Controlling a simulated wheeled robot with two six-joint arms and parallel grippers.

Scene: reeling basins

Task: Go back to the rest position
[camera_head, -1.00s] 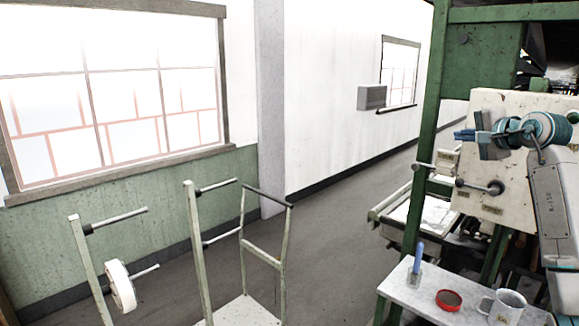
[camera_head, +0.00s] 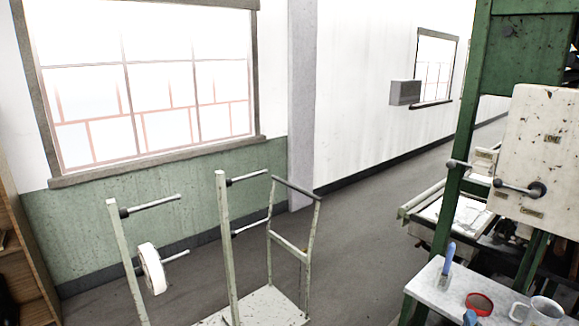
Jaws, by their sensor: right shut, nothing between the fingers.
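Only a small blue-teal tip of my right gripper (camera_head: 470,317) shows, at the bottom edge of the head view. It is in front of the small white shelf, below and left of the red dish. It is shut and holds nothing. The rest of it and the right arm are out of view. My left gripper is not in view.
The white shelf (camera_head: 432,283) holds a blue-handled tool (camera_head: 447,256), a red dish (camera_head: 480,303) and a mug (camera_head: 545,312). A green machine frame (camera_head: 465,130) with a lever box (camera_head: 548,150) stands at right. A pale trolley (camera_head: 228,250) with a white roll (camera_head: 152,269) stands left of centre. Floor between is clear.

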